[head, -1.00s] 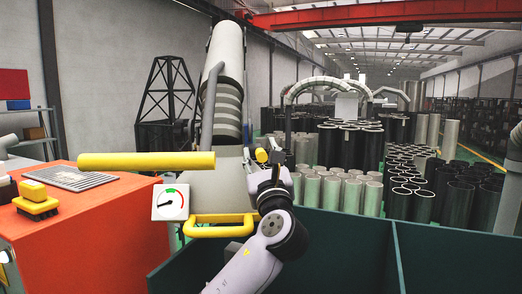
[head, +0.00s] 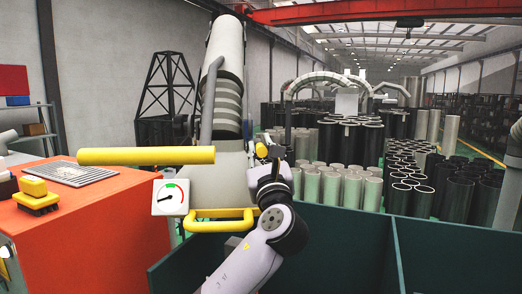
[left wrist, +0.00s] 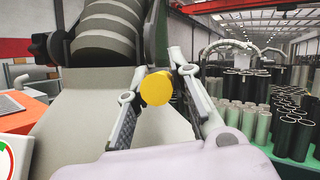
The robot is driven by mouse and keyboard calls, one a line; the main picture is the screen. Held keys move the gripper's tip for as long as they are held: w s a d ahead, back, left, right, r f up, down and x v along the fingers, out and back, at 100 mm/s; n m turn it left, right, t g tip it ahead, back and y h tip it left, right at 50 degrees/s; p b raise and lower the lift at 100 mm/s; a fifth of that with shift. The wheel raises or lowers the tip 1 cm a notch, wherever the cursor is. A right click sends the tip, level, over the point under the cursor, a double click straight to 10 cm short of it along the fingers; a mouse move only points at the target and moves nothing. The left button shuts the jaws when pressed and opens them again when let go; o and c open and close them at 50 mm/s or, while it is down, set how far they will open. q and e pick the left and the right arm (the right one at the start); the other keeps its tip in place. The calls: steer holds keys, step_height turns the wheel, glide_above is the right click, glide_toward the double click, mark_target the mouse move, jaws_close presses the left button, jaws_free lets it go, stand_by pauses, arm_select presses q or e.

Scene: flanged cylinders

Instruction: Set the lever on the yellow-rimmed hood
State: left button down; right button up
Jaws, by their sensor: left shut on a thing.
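The pale grey hood (head: 218,180) hangs at the centre of the head view, with a yellow looped rim (head: 222,225) along its lower edge. The lever's yellow round end (head: 262,151) is at the hood's right side. My left gripper (head: 270,157) is at this yellow end. In the left wrist view the yellow end (left wrist: 157,88) sits between the two fingers of my left gripper (left wrist: 160,90), which is shut on it. The lever's shaft is mostly hidden. My right gripper is not in view.
A dial gauge (head: 170,197) and a thick yellow bar (head: 145,156) are left of the hood. An orange cabinet (head: 100,225) carries a yellow brush (head: 36,197) and a grey grille (head: 85,173). A dark green bin (head: 345,240) fills the lower right. Several metal cylinders (head: 440,185) stand behind.

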mark_target(260, 144)
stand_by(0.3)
arm_select(q)
steer(key=shift+a+r+g, duration=0.1)
steer(key=shift+r+g, duration=0.3)
steer(key=shift+r, duration=0.15)
steer(key=shift+w+r+g+h, duration=0.15)
steer(key=shift+r+g+h, duration=0.15)
steer(key=shift+r+g, duration=0.45)
steer(key=shift+w+r+m+g+h, duration=0.15)
steer(key=shift+w+r+g+h, duration=0.2)
steer(key=shift+g, duration=0.45)
steer(key=shift+w+r+m+g+h, duration=0.15)
steer(key=shift+r+g, duration=0.3)
steer(key=shift+g, duration=0.3)
steer(key=c, duration=1.4)
jaws_free()
steer(key=shift+a, duration=0.1)
steer(key=shift+c, duration=0.2)
steer(key=v, duration=1.2)
